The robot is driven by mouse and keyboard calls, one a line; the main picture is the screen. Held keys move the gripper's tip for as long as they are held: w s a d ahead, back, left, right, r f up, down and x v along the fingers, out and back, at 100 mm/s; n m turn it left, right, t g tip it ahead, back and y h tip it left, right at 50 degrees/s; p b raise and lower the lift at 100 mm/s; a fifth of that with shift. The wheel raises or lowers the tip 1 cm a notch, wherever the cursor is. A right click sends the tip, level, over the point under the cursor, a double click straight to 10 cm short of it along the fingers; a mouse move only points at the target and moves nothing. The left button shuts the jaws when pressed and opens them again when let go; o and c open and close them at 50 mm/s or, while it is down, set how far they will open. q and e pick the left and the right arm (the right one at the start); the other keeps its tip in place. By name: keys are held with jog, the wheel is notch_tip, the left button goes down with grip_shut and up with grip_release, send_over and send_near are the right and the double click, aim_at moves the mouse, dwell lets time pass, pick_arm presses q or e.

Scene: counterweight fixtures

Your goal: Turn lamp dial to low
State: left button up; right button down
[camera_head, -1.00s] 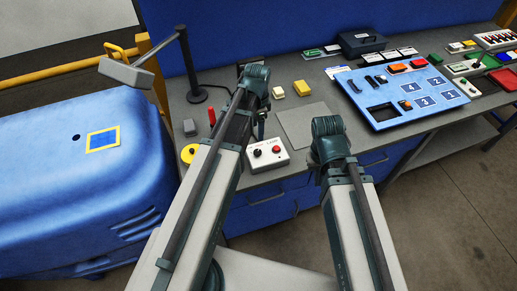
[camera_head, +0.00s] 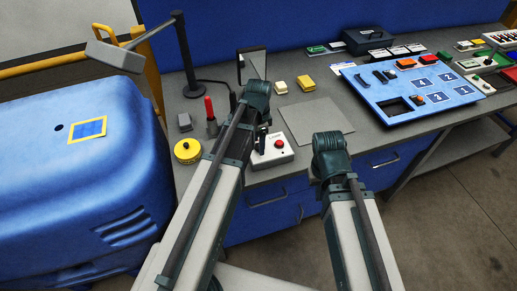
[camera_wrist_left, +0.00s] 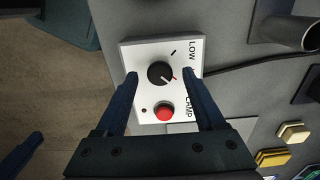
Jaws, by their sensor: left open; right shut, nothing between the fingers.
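The lamp control box (camera_head: 279,158) is white with a red button (camera_head: 279,144); it also shows in the left wrist view (camera_wrist_left: 139,56). Its black dial (camera_wrist_left: 160,72) has a white pointer line aimed down-right, away from the black tick beside the word LOW (camera_wrist_left: 192,48). My left gripper (camera_wrist_left: 160,75) is open, its fingers on either side of the dial with visible gaps; contact cannot be told. In the head view my left gripper (camera_head: 262,137) hides the dial.
The desk lamp (camera_head: 183,50) stands behind and left of the box. A yellow round item (camera_head: 187,151) and a red-tipped tool (camera_head: 210,115) stand left of my left arm. A flat grey plate (camera_head: 311,121) lies right of the box. A blue panel (camera_head: 425,100) sits farther right.

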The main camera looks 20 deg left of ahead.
pick_arm(q)
jog(key=shift+f, duration=0.35)
jog(key=shift+r, duration=0.1)
pick_arm(e)
jog(key=shift+f, duration=0.25)
pick_arm(q)
grip_shut()
